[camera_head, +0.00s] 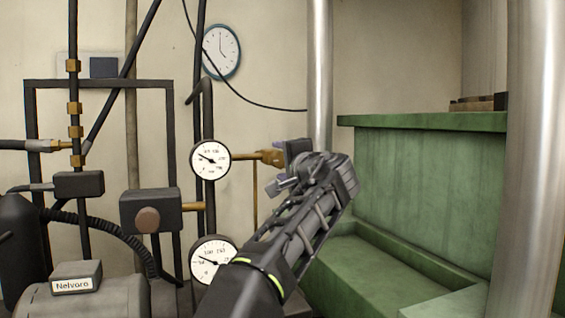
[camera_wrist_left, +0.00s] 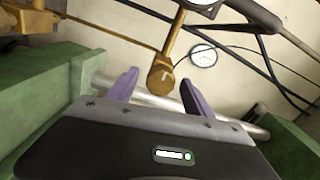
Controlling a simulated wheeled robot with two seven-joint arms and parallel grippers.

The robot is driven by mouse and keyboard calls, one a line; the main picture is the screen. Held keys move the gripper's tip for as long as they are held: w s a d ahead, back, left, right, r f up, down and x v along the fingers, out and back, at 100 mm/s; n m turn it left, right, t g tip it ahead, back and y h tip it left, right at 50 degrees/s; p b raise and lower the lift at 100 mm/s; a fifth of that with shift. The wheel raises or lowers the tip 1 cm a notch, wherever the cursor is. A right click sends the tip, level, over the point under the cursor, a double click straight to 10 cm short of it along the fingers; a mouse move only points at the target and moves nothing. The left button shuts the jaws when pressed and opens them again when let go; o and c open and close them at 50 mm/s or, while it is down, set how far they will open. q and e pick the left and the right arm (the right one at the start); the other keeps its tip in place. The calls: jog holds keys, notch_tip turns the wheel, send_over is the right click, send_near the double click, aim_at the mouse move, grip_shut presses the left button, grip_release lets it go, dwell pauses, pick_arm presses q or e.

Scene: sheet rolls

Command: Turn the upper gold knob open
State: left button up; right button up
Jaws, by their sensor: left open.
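The upper gold knob (camera_head: 273,157) is at the right end of a gold pipe beside the upper gauge in the head view, partly covered by my gripper. In the left wrist view the round gold knob (camera_wrist_left: 161,80) is straight ahead, between the lines of the two purple fingers. My left gripper (camera_head: 279,168) is open and empty, close in front of the knob. Its fingers also show in the left wrist view (camera_wrist_left: 159,92). I cannot tell whether they touch the knob. My right gripper is in neither view.
An upper gauge (camera_head: 210,160) and a lower gauge (camera_head: 213,259) stand left of my arm. A green block (camera_head: 425,190) with a ledge is close on the right. A steel column (camera_head: 320,75) rises behind my gripper. Dark pipes and a box (camera_head: 150,210) fill the left.

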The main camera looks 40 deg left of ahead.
pick_arm(q)
jog(key=shift+s+d+f+b, duration=0.1)
jog(key=shift+s+d+b, duration=0.25)
jog(key=shift+d, duration=0.2)
jog(key=b+v, duration=0.2)
jog(key=v, duration=0.4)
jog(key=shift+s+d+b, duration=0.2)
jog(key=shift+b, duration=0.1)
